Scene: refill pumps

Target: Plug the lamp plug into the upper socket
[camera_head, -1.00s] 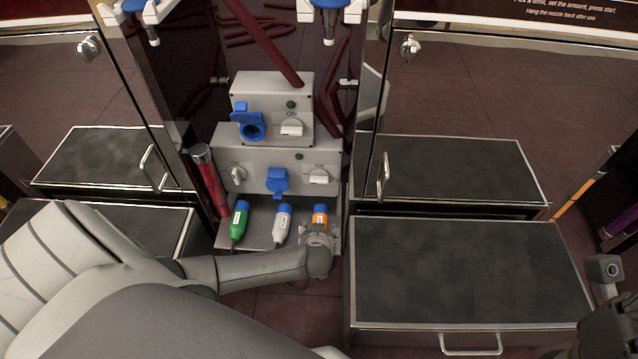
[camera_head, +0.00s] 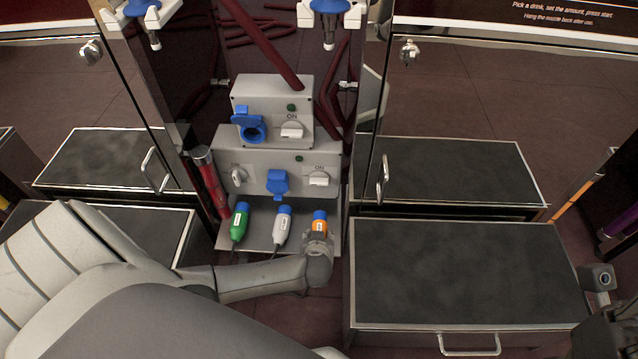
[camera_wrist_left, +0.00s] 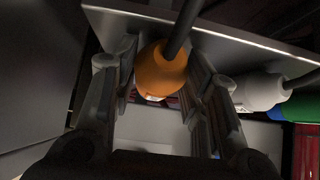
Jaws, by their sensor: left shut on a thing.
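The upper socket (camera_head: 252,130) is a blue round socket on the upper grey box (camera_head: 262,97), with its blue lid (camera_head: 240,114) swung open. My left gripper (camera_head: 319,234) is shut on the orange plug (camera_head: 320,225) with a blue end; the plug also shows between the fingers in the left wrist view (camera_wrist_left: 160,74). It is at the right of the grey shelf, below the boxes. The plug labels are too small to read. Part of my right arm is at the lower right edge.
A green plug (camera_head: 240,222) and a white plug (camera_head: 282,226) stand on the grey shelf (camera_head: 262,238) left of the orange one. Blue nozzles hang above. Dark counters stand on both sides.

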